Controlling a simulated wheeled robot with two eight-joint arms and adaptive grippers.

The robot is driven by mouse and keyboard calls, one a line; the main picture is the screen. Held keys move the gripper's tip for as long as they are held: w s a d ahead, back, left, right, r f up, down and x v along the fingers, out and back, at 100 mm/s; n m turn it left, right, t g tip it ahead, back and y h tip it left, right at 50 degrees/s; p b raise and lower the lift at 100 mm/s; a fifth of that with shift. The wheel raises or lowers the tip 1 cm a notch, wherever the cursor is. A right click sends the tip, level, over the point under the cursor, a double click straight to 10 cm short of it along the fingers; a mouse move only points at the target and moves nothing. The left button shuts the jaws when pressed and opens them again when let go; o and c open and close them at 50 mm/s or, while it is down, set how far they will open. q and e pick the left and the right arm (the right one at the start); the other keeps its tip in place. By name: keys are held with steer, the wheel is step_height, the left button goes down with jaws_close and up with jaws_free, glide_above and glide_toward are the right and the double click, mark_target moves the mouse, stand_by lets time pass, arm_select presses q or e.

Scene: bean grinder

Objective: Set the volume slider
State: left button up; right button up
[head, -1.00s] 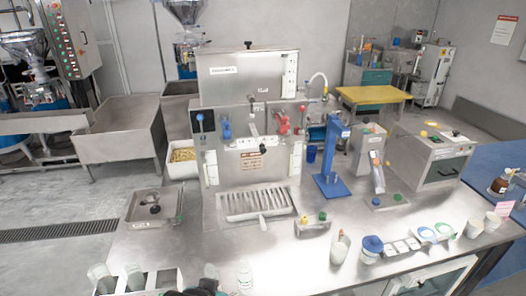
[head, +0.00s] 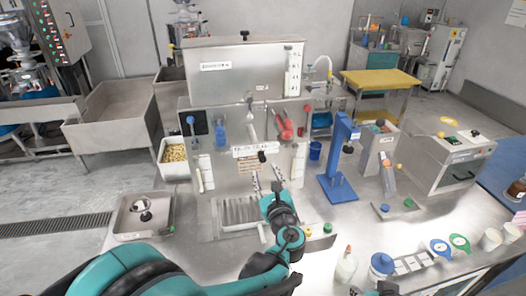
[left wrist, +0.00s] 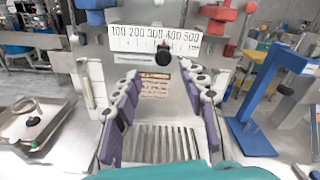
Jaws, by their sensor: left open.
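The volume slider is a white scale strip (left wrist: 155,42) marked 100 to 500 mm-style with a black knob (left wrist: 162,56). In the left wrist view the knob sits just below the strip, between the 300 and 400 marks. In the head view the strip (head: 250,150) and knob (head: 261,157) are on the front of the steel machine (head: 240,130). My left gripper (head: 267,184) is open and empty in front of the machine, below the knob. Its purple-padded fingers (left wrist: 160,82) stand apart on either side, pointing toward the slider, not touching the knob.
A blue press stand (head: 335,180) stands close on the right. Red (head: 284,124) and blue (head: 220,134) levers flank the slider above. A slotted drain tray (head: 238,212) lies below. A shallow steel tray (head: 140,222) is at left.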

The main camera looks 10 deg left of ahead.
mark_target(263, 160)
arm_select(q)
steer(key=x, duration=0.4)
steer(key=b+x, duration=0.1)
steer(key=x, duration=0.2)
steer(key=shift+w+r, duration=0.2)
steer(key=shift+w, duration=0.25)
